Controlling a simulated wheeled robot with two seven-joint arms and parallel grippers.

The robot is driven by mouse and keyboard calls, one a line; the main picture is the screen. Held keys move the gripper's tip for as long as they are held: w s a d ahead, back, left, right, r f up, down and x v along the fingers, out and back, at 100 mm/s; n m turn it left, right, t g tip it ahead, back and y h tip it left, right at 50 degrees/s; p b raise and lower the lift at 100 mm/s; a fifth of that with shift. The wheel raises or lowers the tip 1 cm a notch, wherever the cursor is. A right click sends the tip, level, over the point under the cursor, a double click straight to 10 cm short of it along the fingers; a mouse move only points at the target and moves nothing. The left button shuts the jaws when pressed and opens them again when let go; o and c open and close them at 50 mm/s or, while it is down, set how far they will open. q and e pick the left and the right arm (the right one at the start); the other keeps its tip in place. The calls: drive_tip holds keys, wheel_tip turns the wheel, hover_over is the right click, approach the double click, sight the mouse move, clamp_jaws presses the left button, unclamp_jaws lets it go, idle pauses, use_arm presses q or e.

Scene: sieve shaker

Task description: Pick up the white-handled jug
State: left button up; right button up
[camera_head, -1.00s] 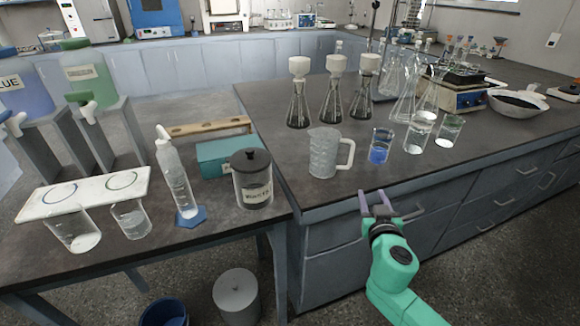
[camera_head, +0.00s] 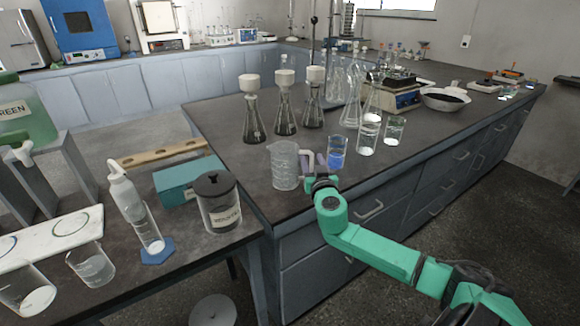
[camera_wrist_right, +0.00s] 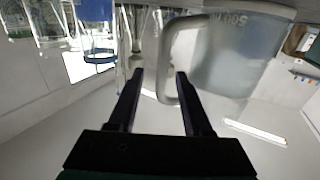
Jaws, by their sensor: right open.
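The clear jug (camera_head: 284,167) with a white handle stands upright on the dark bench near its front edge. My right gripper (camera_head: 315,160) is open at the jug's right side, at the handle, and hides part of it. In the right wrist view, the image is turned over, and the jug (camera_wrist_right: 240,55) fills the upper right. Its white handle (camera_wrist_right: 168,65) shows between the two open fingertips (camera_wrist_right: 159,74), closer to the right one. I cannot tell whether a finger touches it. My left gripper is out of view.
A beaker with blue liquid (camera_head: 337,152) stands close to the right of my right gripper. Two more beakers (camera_head: 368,135) are further right. Several stoppered flasks (camera_head: 284,115) stand behind the jug. A lidded waste jar (camera_head: 218,205) stands on the lower table at left.

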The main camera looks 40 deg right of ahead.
drive_tip(key=shift+w+d+f, duration=0.1)
drive_tip(key=shift+w, duration=0.25)
clamp_jaws()
idle(1.0)
